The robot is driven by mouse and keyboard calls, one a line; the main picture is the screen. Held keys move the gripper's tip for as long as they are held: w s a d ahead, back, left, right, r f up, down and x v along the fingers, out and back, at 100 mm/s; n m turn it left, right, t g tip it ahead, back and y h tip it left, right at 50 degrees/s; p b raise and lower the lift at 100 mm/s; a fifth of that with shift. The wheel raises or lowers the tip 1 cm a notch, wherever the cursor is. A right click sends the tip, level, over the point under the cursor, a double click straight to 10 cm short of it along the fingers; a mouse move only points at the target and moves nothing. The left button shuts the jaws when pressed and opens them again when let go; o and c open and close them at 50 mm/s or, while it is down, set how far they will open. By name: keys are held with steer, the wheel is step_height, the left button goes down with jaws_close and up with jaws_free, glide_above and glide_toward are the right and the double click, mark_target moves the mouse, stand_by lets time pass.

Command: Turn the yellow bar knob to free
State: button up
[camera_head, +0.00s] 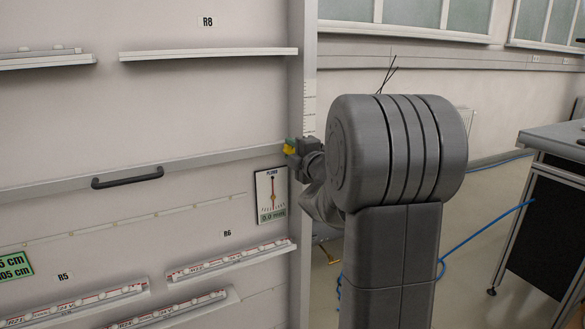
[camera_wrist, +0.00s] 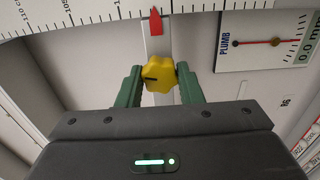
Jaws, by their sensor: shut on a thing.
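The yellow knob (camera_wrist: 159,74) sits on a pale vertical strip in the wrist view, with a dark mark on its face. My gripper (camera_wrist: 160,84) has its two green fingers on either side of the knob, shut on it. In the head view my gripper (camera_head: 291,147) is at the frame's upright post, and a little of the yellow knob (camera_head: 289,149) shows there. A red pointer (camera_wrist: 155,21) lies just above the knob against a ruled scale (camera_wrist: 100,14). The words for the knob's positions cannot be read.
A plumb gauge (camera_head: 271,195) hangs left of the post, below my gripper. A black handle (camera_head: 127,177) is on the horizontal rail at left. Shelves labelled R8, R6 and R5 line the pale panel. A dark cabinet (camera_head: 550,205) stands at far right, with blue hoses on the floor.

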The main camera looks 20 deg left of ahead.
steer(key=shift+n+b, duration=1.5)
steer(key=shift+b, duration=0.1)
steer(key=shift+r, duration=0.15)
steer(key=o, duration=1)
steer(key=shift+c, duration=0.2)
steer(key=shift+s+d, duration=0.25)
steer(key=shift+d, duration=0.15)
steer(key=p+v, duration=0.2)
steer(key=v, duration=1)
steer(key=shift+s+d, duration=0.25)
steer(key=shift+d, duration=0.05)
